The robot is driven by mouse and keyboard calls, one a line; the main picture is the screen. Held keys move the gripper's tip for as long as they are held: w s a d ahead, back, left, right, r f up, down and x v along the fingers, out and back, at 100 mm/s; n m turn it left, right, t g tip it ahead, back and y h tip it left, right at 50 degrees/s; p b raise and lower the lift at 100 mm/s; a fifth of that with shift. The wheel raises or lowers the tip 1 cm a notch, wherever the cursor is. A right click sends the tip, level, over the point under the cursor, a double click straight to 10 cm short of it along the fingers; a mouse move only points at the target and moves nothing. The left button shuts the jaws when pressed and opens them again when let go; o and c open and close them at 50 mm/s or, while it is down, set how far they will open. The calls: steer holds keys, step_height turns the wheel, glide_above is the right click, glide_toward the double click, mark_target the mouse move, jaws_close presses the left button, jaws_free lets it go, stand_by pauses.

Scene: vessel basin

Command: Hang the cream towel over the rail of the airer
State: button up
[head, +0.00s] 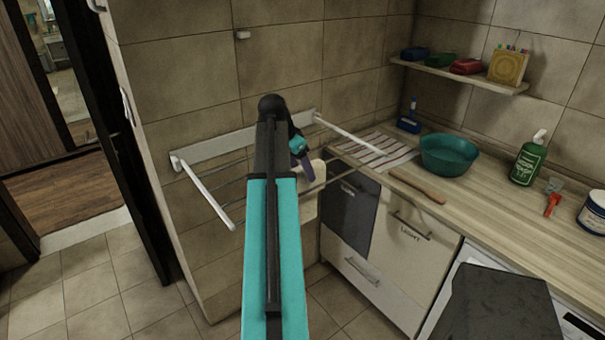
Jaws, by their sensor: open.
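The airer (205,192) is fixed to the tiled wall, with white side arms and several thin rails between them. The cream towel (309,207) shows just right of my arm at the rails. Part of it shows above a rail and part hangs below, so it appears draped there. My arm hides its left side, so I cannot tell how evenly it hangs. My gripper (307,171) is open, close above and beside the towel's upper part. Whether it touches the towel is not clear.
A wooden counter on the right holds a striped cloth (376,153), a teal basin (448,154), a wooden spoon (418,188) and a green bottle (528,160). A shelf (460,76) hangs above. A dark grey panel or cloth (349,212) covers part of the cabinet front. Floor at left is clear.

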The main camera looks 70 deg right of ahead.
steer(key=b+v, duration=0.3)
steer(key=v, duration=0.8)
steer(key=shift+a+r, duration=0.15)
steer(key=shift+r, duration=0.05)
